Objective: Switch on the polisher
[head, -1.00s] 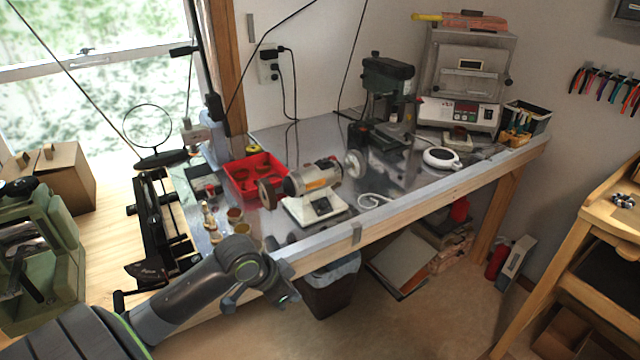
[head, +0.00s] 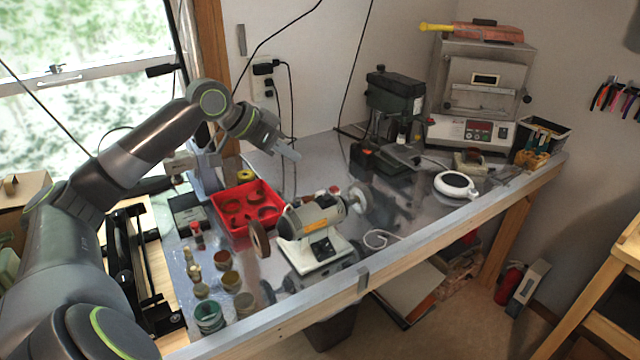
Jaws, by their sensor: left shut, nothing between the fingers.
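The polisher (head: 318,226) is a white and grey bench machine with an orange label. It stands on the metal-topped bench near its front edge, with a brown wheel (head: 259,239) on its left and a pale wheel (head: 358,198) on its right. A dark switch plate (head: 322,248) shows on the front of its white base; I cannot tell the switch position. My left gripper (head: 290,152) is shut and empty, raised above the bench behind and to the left of the polisher, apart from it. My right gripper is not in view.
A red tray (head: 216,208) of brown parts sits left of the polisher, with several small jars (head: 231,281) in front. A green drill press (head: 392,100) and a white kiln (head: 470,133) stand behind. A round white device (head: 456,185) lies to the right.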

